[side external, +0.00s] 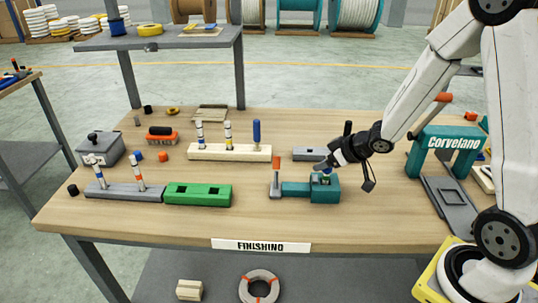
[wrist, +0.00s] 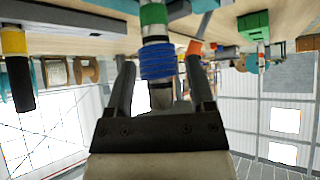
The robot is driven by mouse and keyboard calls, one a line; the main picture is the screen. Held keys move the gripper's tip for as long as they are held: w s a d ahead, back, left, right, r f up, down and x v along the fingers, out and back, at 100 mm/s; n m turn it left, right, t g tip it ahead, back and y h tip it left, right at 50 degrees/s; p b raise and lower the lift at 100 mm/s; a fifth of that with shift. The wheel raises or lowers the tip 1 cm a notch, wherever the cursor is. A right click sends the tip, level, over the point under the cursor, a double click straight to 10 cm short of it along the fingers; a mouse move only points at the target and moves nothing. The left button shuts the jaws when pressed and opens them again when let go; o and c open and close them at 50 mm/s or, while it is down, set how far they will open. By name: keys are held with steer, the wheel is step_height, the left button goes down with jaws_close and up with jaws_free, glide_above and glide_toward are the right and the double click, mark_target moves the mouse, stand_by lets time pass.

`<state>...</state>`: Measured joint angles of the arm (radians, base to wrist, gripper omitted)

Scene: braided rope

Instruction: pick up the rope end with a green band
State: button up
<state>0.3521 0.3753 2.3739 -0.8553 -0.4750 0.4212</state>
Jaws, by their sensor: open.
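A rope end with a green band (wrist: 153,14) stands between my fingers in the wrist view. It also has a blue wrapped section (wrist: 157,62) and a pale tip. My gripper (wrist: 160,58) is open, with one finger on each side of the rope and visible gaps between. In the side view my gripper (side external: 327,168) is low over a teal clamp block (side external: 312,190) on the bench. There the rope end is mostly hidden by the gripper, and only a little blue and green shows.
A wooden block (side external: 205,152) holds banded rope ends and a blue-handled piece. A grey block (side external: 122,192) with two banded rope ends adjoins a green slotted block (side external: 198,195). A teal press (side external: 445,150) stands to the right. The bench front (side external: 380,232) is clear.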

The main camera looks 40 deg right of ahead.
steer(key=shift+w+f, duration=0.25)
steer(key=shift+f, duration=0.05)
stand_by(0.4)
jaws_close()
